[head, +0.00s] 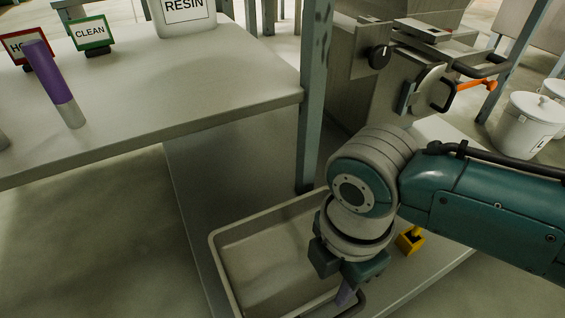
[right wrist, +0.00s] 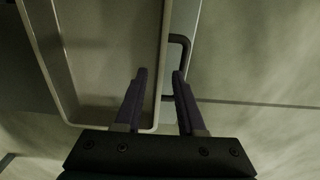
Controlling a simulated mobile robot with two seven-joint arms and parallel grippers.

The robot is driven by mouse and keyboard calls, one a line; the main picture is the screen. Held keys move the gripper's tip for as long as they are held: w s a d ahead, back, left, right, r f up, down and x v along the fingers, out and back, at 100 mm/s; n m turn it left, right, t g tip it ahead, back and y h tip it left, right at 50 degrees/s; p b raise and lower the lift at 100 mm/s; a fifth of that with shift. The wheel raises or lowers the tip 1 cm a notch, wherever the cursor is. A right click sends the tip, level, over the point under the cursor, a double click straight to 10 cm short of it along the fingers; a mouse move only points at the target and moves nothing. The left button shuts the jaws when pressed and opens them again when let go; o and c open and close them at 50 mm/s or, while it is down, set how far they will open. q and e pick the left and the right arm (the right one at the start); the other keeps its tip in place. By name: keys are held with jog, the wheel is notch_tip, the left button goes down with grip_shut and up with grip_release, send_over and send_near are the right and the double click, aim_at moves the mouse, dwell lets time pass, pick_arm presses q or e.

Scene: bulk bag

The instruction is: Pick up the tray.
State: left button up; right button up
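The tray (head: 265,265) is a grey, shallow, open rectangular container low at the bottom middle of the head view. It looks empty where its inside shows; my right arm hides its right part. It also fills the left of the right wrist view (right wrist: 105,50). A dark bar handle (right wrist: 186,48) sticks out from its side wall. My right gripper (head: 345,292) is over that end, and its fingers show apart in the right wrist view (right wrist: 159,76). One finger lies inside the rim, the other across the handle. I cannot tell whether they touch. My left gripper is out of view.
A grey table (head: 190,85) at upper left holds a purple and grey cylinder (head: 50,80), a CLEAN sign (head: 90,32) and a RESIN container (head: 184,12). A blue-grey post (head: 316,100) stands behind the tray. A yellow block (head: 409,241) is beside my right arm.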

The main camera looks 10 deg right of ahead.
aim_at(330, 291)
notch_tip(330, 291, down, 6)
jog(key=b, duration=0.5)
jog(key=shift+r, duration=0.2)
jog(key=shift+a, duration=0.1)
jog(key=shift+c, duration=0.3)
grip_shut()
dwell(0.5)
